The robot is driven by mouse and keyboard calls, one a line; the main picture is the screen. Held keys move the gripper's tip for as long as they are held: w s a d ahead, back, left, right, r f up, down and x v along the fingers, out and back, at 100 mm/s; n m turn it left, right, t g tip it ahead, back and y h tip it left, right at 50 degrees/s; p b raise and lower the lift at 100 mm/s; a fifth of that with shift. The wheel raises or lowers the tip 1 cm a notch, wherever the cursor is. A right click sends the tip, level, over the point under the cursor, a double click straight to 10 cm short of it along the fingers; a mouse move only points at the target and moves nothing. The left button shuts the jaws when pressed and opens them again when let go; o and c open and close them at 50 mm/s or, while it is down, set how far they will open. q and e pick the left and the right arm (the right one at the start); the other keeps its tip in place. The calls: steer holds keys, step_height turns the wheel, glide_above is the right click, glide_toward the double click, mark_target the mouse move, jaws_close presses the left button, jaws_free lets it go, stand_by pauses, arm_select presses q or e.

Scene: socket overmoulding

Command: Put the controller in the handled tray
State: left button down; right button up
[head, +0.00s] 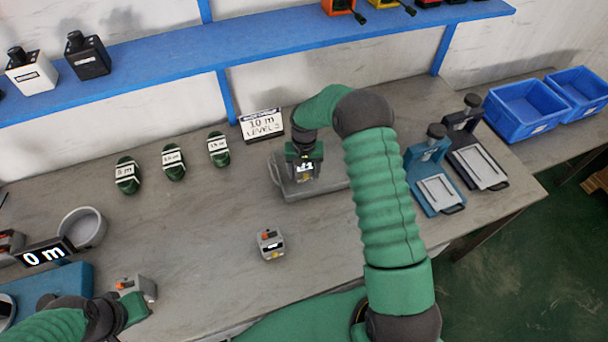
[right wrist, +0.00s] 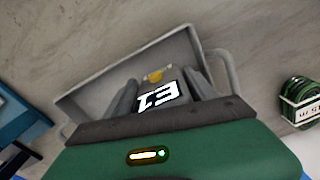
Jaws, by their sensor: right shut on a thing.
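The handled tray (head: 284,188), grey and shallow, lies on the bench at the centre back. In the right wrist view the tray (right wrist: 85,98) shows its walls and a handle loop. My right gripper (head: 304,172) is over the tray, pointing down. It is shut on the controller (right wrist: 158,97), which has a white label and a yellow-orange part. The controller is within the tray's outline; I cannot tell whether it touches the floor. My left gripper (head: 140,303) is at the lower left, beside a grey device (head: 130,287); its fingers do not show clearly.
Another grey device (head: 270,244) with an orange part stands in front of the tray. Several green coils (head: 173,162) and a sign (head: 261,124) are behind. A blue fixture (head: 428,175) stands right. A grey round bowl (head: 84,228) is left. A blue shelf (head: 200,58) hangs above.

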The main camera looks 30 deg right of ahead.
step_height(320, 180, down, 3)
steer(key=shift+d+r, duration=0.1)
steer(key=o, duration=1.5)
steer(key=shift+d, duration=0.1)
steer(key=shift+r, duration=0.1)
steer(key=shift+r, duration=0.2)
step_height(320, 180, up, 11)
steer(key=shift+f+b, duration=0.2)
steer(key=shift+b, duration=0.25)
steer(key=s+a+r+n+t, duration=0.1)
steer(key=s+a+r+n, duration=0.1)
steer(key=s+a, duration=0.3)
steer(key=s+a+r+n, duration=0.1)
steer(key=s+a, duration=0.3)
steer(key=s, duration=0.4)
steer(key=s+a+r+n+t, duration=0.1)
steer(key=s+a+r+n, duration=0.1)
steer(key=s+a, duration=0.3)
steer(key=shift+s+a+r+n+t, duration=0.15)
steer(key=shift+s+a+n, duration=0.05)
steer(key=shift+s+n, duration=0.2)
steer(key=shift+s+a+r+n+t, duration=0.15)
steer(key=shift+s+n, duration=0.15)
steer(key=shift+s, duration=0.1)
